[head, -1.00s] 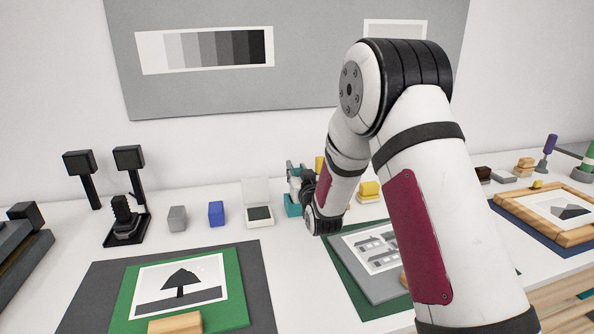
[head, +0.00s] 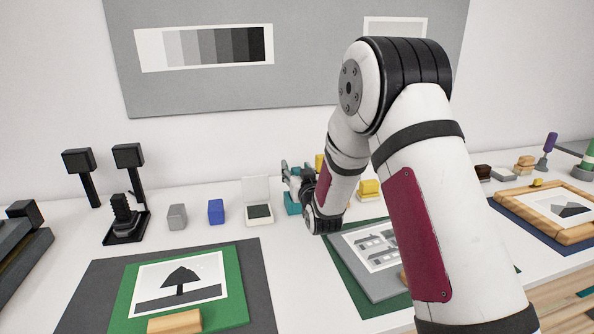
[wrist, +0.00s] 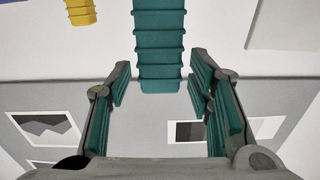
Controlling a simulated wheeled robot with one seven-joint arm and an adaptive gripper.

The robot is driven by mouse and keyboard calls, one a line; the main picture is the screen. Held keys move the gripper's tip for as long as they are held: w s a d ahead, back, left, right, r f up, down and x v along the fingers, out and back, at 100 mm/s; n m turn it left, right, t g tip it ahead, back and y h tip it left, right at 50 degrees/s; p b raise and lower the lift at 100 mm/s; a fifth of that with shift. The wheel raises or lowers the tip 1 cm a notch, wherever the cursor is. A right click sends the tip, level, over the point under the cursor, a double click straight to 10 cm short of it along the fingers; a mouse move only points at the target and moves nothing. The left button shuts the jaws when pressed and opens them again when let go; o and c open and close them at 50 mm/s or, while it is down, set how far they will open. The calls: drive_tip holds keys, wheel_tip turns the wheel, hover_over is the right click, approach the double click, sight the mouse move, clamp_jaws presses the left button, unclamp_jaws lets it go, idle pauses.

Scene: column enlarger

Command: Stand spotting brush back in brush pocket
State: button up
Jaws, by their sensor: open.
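My gripper (head: 289,175) is at the back of the table in the head view, by a small teal block (head: 293,208). In the wrist view my gripper (wrist: 165,100) is open, its teal-padded fingers wide apart. A teal ribbed piece (wrist: 158,45) comes down from the top edge between the fingers, apart from both pads. I cannot tell whether it belongs to the teal block. I cannot make out the spotting brush or the brush pocket for certain; my arm hides part of the table.
A small white-lidded box (head: 258,200), a blue block (head: 216,212) and a grey block (head: 177,217) stand left of my gripper. A yellow block (head: 369,190) is to the right. A purple-topped upright thing (head: 549,145) stands far right. Mounted prints lie in front.

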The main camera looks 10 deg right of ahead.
drive_tip(key=shift+s, duration=0.1)
drive_tip(key=s+p, duration=0.2)
drive_tip(key=s, duration=0.5)
drive_tip(key=shift+s+p, duration=0.4)
idle(1.2)
idle(0.3)
drive_tip(key=s, duration=0.7)
drive_tip(key=shift+s, duration=0.3)
